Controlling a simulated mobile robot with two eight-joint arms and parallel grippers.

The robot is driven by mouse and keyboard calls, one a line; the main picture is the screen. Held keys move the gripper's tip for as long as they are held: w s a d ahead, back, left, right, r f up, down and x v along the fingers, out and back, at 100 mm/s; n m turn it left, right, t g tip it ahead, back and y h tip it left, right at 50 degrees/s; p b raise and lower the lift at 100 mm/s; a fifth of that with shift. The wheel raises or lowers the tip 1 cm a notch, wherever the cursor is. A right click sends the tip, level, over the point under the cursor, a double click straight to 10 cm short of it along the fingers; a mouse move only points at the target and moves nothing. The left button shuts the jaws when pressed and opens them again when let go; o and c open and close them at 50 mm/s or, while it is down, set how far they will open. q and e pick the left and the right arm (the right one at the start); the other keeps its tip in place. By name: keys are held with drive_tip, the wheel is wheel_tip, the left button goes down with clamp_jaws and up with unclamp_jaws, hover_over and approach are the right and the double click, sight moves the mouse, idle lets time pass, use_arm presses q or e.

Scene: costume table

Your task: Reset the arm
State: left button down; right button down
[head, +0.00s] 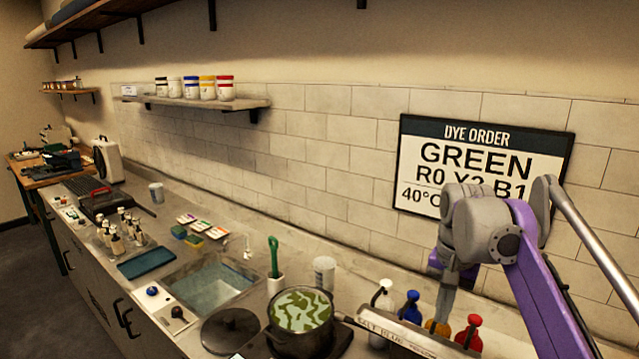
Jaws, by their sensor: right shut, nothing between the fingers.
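My right arm comes in from the right, purple and grey. Its gripper (441,312) points down over the row of pump bottles, close to the yellow bottle (432,327), and is shut and empty. Whether it touches a bottle is hard to tell. The white bottle (381,301), blue bottle (409,308) and red bottle (469,334) stand in the same row. My left gripper is not in view.
A pot (301,340) with green, mottled contents stands left of the bottles. A dark lid (231,329), a sink (212,284) and a green-handled tool (273,256) are further left. A dye order sign (484,130) hangs behind my arm. Jars stand on a wall shelf (208,102).

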drive_tip(key=s+a+f+n+t, duration=0.1)
drive_tip(key=s+f+n+t, duration=0.1)
drive_tip(key=s+f, duration=0.4)
drive_tip(key=s+a+f+n+t, duration=0.1)
drive_tip(key=s+a+f+n, duration=0.1)
drive_tip(key=s+f, duration=0.5)
drive_tip(key=s+a+f+n+t, duration=0.2)
drive_tip(key=s+f+n, duration=0.1)
drive_tip(key=s+f, duration=0.4)
drive_tip(key=shift+s+a+f+t, duration=0.1)
drive_tip(key=shift+f+t, duration=0.05)
drive_tip(key=shift+f, duration=0.75)
drive_tip(key=shift+s+a+f+t, duration=0.1)
drive_tip(key=shift+f+t, duration=0.05)
drive_tip(key=shift+f, duration=0.7)
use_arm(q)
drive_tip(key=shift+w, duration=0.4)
use_arm(e)
drive_tip(key=shift+w, duration=0.1)
